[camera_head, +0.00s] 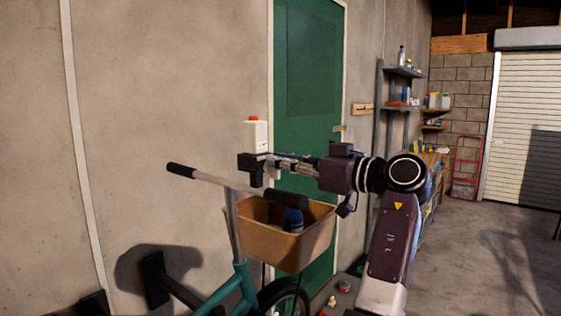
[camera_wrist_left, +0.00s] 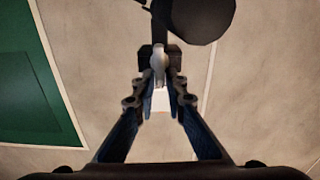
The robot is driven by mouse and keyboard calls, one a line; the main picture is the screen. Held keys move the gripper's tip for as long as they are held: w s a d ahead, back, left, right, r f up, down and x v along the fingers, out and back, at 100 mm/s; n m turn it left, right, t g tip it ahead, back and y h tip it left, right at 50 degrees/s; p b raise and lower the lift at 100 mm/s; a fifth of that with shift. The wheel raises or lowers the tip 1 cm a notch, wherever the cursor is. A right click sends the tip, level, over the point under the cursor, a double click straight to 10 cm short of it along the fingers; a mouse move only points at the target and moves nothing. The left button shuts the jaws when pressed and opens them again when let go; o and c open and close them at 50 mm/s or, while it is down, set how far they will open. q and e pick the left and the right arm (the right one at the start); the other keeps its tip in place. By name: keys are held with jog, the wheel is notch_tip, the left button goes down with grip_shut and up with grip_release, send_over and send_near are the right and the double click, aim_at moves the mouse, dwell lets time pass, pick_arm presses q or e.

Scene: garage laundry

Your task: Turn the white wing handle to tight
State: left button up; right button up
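The white wing handle (camera_wrist_left: 159,62) shows in the left wrist view as a small pale piece in front of a dark block with a dark stem. My left gripper (camera_wrist_left: 160,78) has its two fingers drawn close together, one on each side of the handle, and looks shut on it. In the head view the left gripper (camera_head: 274,166) reaches left, level, to a black block (camera_head: 249,163) above the bicycle's basket. The handle is mostly hidden there by the fingers. My right gripper is not in view.
A white bottle with an orange cap (camera_head: 256,137) is just behind the gripper. Below are the bicycle's handlebar (camera_head: 208,178) and a brown basket (camera_head: 285,246) with a dark blue bottle (camera_head: 292,220) in it. A green door (camera_head: 308,60) is behind. Open floor (camera_head: 480,260) lies to the right.

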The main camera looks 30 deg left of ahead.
pick_arm(q)
grip_shut()
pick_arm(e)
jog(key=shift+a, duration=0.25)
pick_arm(q)
jog(key=shift+w+r+m+p, duration=0.1)
jog(key=shift+m+p, duration=0.3)
jog(key=shift+m, duration=0.2)
jog(key=shift+w+f+m+p, duration=0.3)
jog(key=shift+m+p, duration=1.1)
jog(key=shift+m, duration=1.45)
jog(key=shift+w+f+m+p, duration=0.35)
jog(key=shift+m+p, duration=1)
jog(key=shift+m, duration=1.55)
jog(key=shift+w+f+m+p, duration=0.3)
jog(key=shift+m+p, duration=1.1)
jog(key=shift+m, duration=1.45)
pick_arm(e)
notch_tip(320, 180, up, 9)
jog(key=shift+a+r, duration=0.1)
